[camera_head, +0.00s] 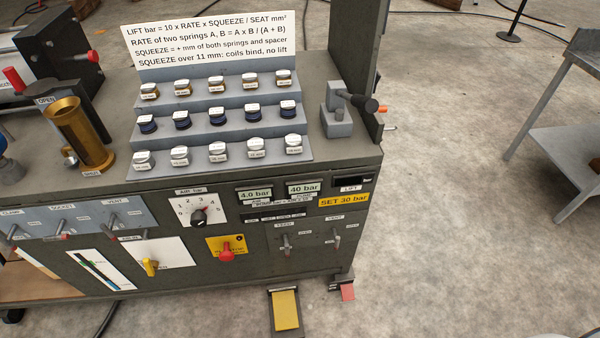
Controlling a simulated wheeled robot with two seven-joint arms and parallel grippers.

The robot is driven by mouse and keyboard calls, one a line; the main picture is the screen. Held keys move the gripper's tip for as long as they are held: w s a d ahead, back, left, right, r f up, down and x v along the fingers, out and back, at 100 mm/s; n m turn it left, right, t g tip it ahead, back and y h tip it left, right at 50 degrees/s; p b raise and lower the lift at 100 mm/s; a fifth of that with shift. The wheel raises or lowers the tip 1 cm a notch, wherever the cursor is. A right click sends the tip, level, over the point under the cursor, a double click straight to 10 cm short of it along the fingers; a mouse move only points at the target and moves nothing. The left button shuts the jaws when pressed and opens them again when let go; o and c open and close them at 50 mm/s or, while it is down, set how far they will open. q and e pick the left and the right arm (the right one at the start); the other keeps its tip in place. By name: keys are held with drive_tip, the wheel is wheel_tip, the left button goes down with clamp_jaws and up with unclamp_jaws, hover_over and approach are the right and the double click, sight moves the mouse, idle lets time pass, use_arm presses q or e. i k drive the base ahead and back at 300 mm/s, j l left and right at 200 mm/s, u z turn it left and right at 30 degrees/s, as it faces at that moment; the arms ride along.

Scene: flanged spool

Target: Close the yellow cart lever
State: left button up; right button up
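A short yellow lever handle (150,267) sits on a white panel (172,253) low on the front of the dark green cart (330,180). It points down and slightly left. Its markings are too small to read, so I cannot tell whether it is open or closed. A red knob (227,252) on a yellow plate (240,242) is to its right. A yellow pedal (286,310) stands on the floor below the cart front. Neither of my grippers shows in this view.
A blue-grey panel (85,213) with several levers is left of the white panel. A stepped rack (215,128) of labelled springs and a brass cylinder (75,130) stand on the cart top. A grey table (570,140) is at the right. Open floor lies between.

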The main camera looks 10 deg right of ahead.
sight(151, 265)
drive_tip(key=u, duration=1.1)
